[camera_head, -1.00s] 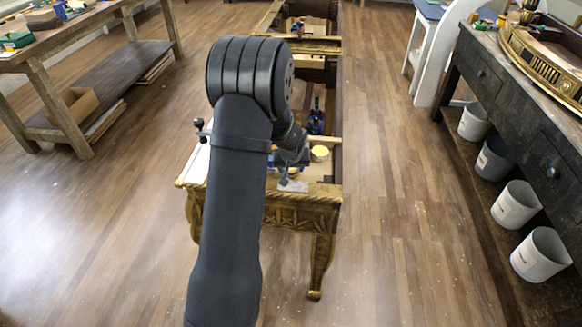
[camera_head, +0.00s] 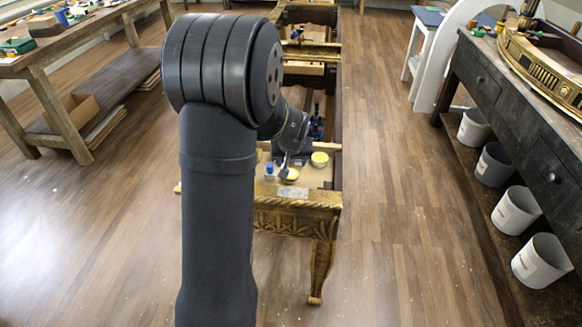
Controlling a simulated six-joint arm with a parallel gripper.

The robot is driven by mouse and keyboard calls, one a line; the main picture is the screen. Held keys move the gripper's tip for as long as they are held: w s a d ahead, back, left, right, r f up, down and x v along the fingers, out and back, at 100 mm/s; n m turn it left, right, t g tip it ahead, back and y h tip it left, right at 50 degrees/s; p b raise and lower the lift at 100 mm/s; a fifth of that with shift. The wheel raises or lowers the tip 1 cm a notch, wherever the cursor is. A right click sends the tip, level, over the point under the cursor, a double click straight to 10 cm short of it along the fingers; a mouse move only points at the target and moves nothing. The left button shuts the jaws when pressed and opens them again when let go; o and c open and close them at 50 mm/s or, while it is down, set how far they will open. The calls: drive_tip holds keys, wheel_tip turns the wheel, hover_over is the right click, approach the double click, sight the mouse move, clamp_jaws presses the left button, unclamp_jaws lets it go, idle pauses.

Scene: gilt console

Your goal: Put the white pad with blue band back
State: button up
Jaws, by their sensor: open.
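A small whitish, flat pad-like piece (camera_head: 293,192) lies at the front rail of the gilt console (camera_head: 290,211). At this size I cannot make out a blue band on it. A small blue-and-white object (camera_head: 269,170) stands on the pale surface inside the console, left of my gripper. My gripper (camera_head: 284,174) is open and points down over the near end of the console, behind the whitish piece. Its fingertips are small and close to a yellow-topped item (camera_head: 292,175). I see nothing held. My arm hides the console's left part.
A yellow-lidded tub (camera_head: 319,159) sits right of my gripper, inside the console. A dark workbench (camera_head: 530,130) with several buckets is at right, a wooden table (camera_head: 70,60) at left.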

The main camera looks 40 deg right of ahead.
sight(291, 174)
drive_tip(key=shift+v, duration=1.05)
drive_tip(key=x, duration=1.2)
drive_tip(key=shift+a+f, duration=0.1)
drive_tip(key=shift+r, duration=1.55)
drive_tip(key=shift+f, duration=0.1)
